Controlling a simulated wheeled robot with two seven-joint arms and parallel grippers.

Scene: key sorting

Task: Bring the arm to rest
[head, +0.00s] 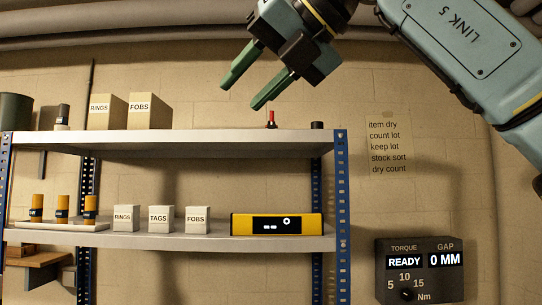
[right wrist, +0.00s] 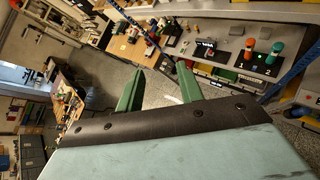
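My right gripper (head: 240,96) hangs in from the top right in the head view, in front of the wall and above the upper shelf. Its two green fingers are apart with nothing between them. In the right wrist view the same gripper (right wrist: 160,69) shows its fingers spread and empty, with floor and a workbench beyond. My left gripper is in neither view.
A metal shelf rack (head: 230,138) holds boxes marked RINGS (head: 105,113) and FOBS (head: 150,113), small boxes and a yellow device (head: 277,224). A torque panel (head: 419,272) is at lower right. In the right wrist view, a workbench (right wrist: 238,68) carries numbered coloured items.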

